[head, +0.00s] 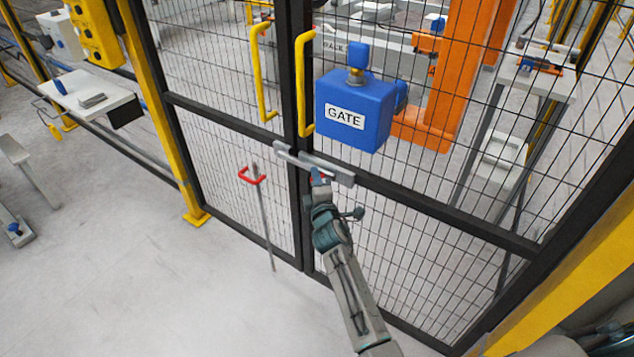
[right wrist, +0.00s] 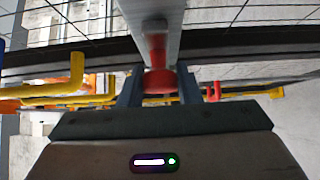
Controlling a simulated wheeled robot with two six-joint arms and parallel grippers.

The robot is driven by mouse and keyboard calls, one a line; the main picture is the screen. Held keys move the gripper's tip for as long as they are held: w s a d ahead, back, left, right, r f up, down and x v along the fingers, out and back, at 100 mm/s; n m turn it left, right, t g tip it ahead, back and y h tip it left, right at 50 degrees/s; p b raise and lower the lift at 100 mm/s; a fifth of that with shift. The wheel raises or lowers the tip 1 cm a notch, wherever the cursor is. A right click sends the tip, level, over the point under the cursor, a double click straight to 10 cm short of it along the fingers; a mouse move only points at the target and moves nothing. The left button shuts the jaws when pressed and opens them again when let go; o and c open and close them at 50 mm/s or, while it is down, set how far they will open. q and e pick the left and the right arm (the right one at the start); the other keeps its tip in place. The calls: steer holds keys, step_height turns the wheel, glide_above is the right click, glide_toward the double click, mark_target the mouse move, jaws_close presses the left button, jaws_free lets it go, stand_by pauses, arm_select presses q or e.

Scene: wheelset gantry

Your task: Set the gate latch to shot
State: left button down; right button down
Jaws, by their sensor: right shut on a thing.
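The gate latch is a grey bar (head: 328,168) lying across the mid rail where the two black-framed mesh leaves meet. Its left end reaches a grey piece (head: 285,152) on the left leaf; I cannot tell how far the bar goes into it. My right gripper (head: 320,178) is at the latch, reaching up from below. In the right wrist view, its fingers (right wrist: 158,88) are shut on the red latch knob (right wrist: 158,78) under the grey bar (right wrist: 155,22). The fingers partly hide the knob. My left gripper is not in view.
A blue box labelled GATE (head: 355,108) sits above the latch on the right leaf. Yellow handles (head: 303,85) stand along both leaves. A rod with a red handle (head: 262,215) stands at the left leaf. The floor at the left front is clear.

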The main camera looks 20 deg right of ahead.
steer(key=c, duration=1.2)
jaws_free()
steer(key=shift+w+r, duration=0.15)
steer(key=shift+o, duration=0.6)
steer(key=shift+w+a, duration=0.1)
steer(key=shift+a, duration=0.05)
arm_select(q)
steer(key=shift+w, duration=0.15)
arm_select(e)
steer(key=shift+s+f, duration=0.2)
steer(key=shift+s, duration=0.3)
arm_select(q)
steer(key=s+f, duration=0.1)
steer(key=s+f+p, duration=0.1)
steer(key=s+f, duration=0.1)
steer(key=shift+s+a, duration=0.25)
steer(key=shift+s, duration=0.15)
arm_select(e)
steer(key=s+a, duration=0.1)
steer(key=s, duration=0.8)
steer(key=shift+s+a, duration=0.15)
steer(key=shift+s, duration=0.25)
